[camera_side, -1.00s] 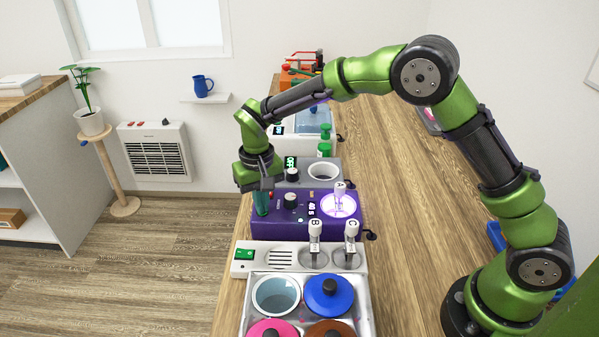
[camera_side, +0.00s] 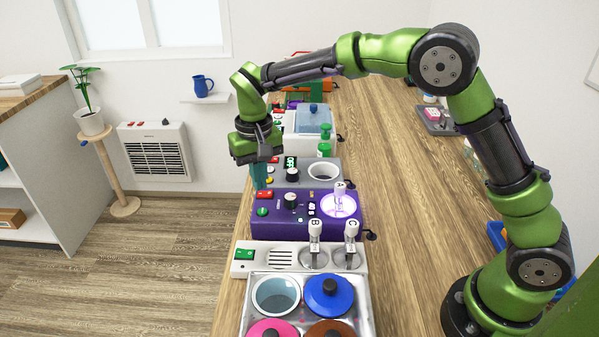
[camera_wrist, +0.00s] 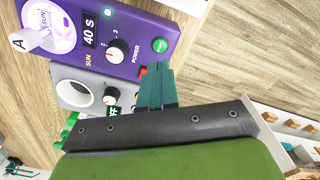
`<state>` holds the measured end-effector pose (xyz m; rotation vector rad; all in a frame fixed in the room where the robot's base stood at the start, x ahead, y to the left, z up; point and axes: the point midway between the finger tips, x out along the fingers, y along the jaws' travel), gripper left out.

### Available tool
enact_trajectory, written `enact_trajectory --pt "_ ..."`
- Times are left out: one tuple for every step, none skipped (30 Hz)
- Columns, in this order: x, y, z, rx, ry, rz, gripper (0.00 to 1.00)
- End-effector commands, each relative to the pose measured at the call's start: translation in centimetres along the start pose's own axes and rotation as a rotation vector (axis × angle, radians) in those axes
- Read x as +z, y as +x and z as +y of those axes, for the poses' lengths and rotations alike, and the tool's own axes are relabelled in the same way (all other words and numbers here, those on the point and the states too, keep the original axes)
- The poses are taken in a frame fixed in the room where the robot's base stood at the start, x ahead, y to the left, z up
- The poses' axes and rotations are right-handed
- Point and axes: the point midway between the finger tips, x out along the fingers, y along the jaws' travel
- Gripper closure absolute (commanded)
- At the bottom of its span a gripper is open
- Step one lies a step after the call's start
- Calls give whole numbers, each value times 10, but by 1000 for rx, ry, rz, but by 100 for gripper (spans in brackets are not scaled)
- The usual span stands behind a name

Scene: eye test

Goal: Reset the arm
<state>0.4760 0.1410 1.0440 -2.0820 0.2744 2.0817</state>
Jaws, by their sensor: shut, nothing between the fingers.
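My gripper (camera_side: 259,184) is shut and empty, its teal fingers pointing down above the left end of the purple and grey devices. In the wrist view its fingers (camera_wrist: 157,70) are together, with nothing between them. The purple device (camera_side: 325,227) has a black knob (camera_side: 291,200), a green button (camera_side: 262,211) and a glowing round plate with a white piece marked A (camera_side: 339,190) on it. In the wrist view its display (camera_wrist: 90,32) reads 40 S. The grey device (camera_side: 308,165) behind it has a display, a knob and a round opening.
In front are a white stand (camera_side: 269,263) with pieces B (camera_side: 315,229) and C (camera_side: 351,229), and a tray (camera_side: 369,318) of pots. A blue-lidded box (camera_side: 313,119) and green bottles (camera_side: 325,130) stand behind.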

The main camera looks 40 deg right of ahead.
Motion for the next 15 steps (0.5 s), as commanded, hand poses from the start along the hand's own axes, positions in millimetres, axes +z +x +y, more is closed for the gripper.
enact_trajectory --pt "0 -4 0 -1 0 2 100" --pt "0 -6 0 -1 0 2 100" --pt "0 -9 0 -1 0 0 100" --pt "0 -10 0 -1 0 0 100" --pt "0 -11 0 -1 0 0 100" --pt "0 -13 0 -1 0 1 100" --pt "0 -13 0 -1 -1 1 100" --pt "0 -14 0 -1 -1 0 100" --pt "0 -14 0 -1 0 0 100" --pt "0 -14 0 0 0 0 100" --pt "0 -14 0 0 0 0 100" --pt "0 -14 0 0 0 0 100" --pt "0 -14 0 0 0 0 100" --pt "0 -14 0 0 0 0 100" --pt "0 -14 0 0 -1 0 100"
